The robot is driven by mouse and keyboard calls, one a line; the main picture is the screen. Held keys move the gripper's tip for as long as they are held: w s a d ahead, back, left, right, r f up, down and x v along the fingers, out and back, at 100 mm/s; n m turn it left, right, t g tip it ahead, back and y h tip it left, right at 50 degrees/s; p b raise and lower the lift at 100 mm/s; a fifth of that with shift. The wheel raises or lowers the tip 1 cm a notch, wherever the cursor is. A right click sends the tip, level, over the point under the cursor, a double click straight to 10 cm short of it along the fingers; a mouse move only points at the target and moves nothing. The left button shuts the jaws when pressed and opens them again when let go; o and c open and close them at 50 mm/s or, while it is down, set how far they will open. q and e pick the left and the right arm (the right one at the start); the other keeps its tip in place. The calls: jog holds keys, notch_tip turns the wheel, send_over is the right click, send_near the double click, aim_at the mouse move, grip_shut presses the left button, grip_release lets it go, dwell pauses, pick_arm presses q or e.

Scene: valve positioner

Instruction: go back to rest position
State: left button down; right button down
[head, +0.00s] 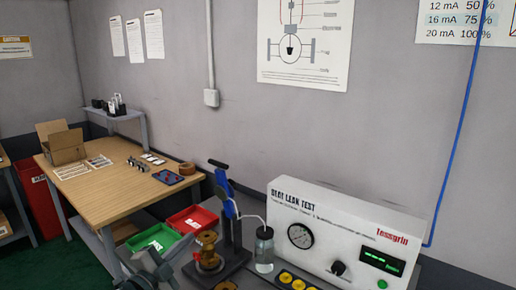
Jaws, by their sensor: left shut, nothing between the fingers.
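My left gripper (153,262) shows at the bottom edge, left of centre, as grey metal parts. It is shut and empty, in front of the bench with the leak tester. Part of it is cut off by the bottom edge. A brass valve part (208,250) sits to its right on a dark clamp fixture with a blue lever (228,190). The gripper looks apart from the brass part, though the depth between them is hard to judge. My right gripper is not in view.
A white seat leak tester (345,228) with gauge and green display stands on the right. A glass bottle (264,250) stands beside the fixture. A green bin (153,240) and a red bin (192,219) lie behind the gripper. A wooden table (110,190) with a cardboard box (62,146) stands at left.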

pick_arm(q)
jog(key=s+f+n+g+y, duration=0.6)
jog(key=s+f+n, duration=0.4)
jog(key=s+f, duration=1)
jog(key=s+a+f+n+g+y, duration=0.1)
jog(key=s+f+n+g, duration=0.25)
jog(key=s, duration=0.95)
jog(key=s+a+f+n+g, duration=0.15)
jog(key=s+f+g, duration=0.3)
jog(key=s, duration=0.85)
notch_tip(320, 180, down, 29)
jog(key=s, duration=0.1)
jog(key=s+a+f+g, duration=0.1)
jog(key=s+a+f, duration=0.2)
jog(key=s+f, duration=1.4)
jog(key=shift+s+g, duration=0.35)
jog(key=shift+g, duration=0.05)
